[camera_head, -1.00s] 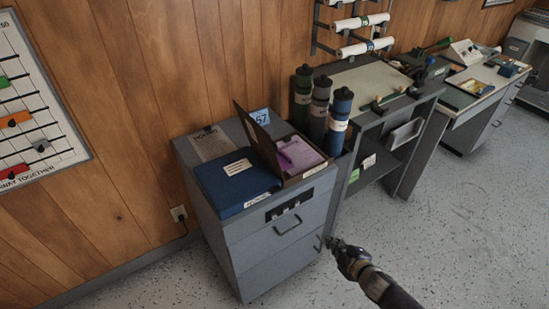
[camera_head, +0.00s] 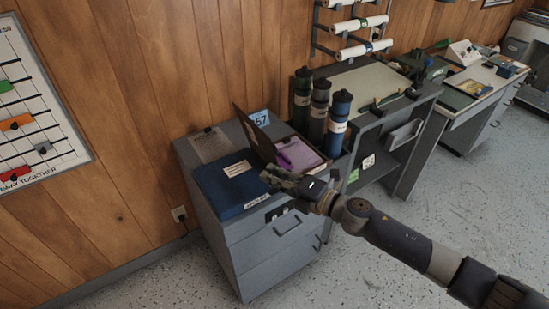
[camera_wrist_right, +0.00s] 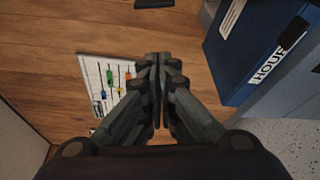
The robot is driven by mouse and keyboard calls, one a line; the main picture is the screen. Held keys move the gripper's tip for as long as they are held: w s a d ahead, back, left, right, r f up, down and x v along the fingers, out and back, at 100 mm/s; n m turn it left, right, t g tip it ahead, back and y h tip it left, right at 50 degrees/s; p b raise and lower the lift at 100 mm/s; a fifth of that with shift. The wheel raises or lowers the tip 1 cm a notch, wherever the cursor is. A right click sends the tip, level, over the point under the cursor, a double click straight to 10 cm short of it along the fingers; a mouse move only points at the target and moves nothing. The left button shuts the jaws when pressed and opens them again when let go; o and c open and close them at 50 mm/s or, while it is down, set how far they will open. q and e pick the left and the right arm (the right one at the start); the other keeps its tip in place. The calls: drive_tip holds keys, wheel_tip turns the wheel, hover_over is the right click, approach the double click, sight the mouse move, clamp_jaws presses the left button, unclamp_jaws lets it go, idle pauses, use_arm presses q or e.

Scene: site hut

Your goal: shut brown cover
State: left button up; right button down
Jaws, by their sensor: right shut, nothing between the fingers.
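The brown cover (camera_head: 252,131) stands open and tilted up at the left side of a small brown box (camera_head: 314,170) on the grey cabinet. The box is open and holds a pinkish-purple pad (camera_head: 298,154) with a purple pen-like item on it. My right gripper (camera_head: 270,178) is at the front of the box, near the blue case's right corner, and overlaps the box's lower front in the head view. Whether it touches either is unclear. In the right wrist view my right gripper (camera_wrist_right: 158,62) is shut and empty. My left gripper is out of view.
A blue case (camera_head: 226,184) lies left of the box, and shows in the right wrist view (camera_wrist_right: 248,50). A clipboard (camera_head: 210,145) lies behind the case. Open floor lies in front of the cabinet (camera_head: 262,250).

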drive_tip(key=w, duration=0.1)
drive_tip(key=w+p, duration=0.1)
drive_tip(key=w, duration=0.2)
drive_tip(key=shift+w+d+r, duration=0.25)
drive_tip(key=shift+d+r, duration=0.05)
drive_tip(key=shift+d, duration=0.15)
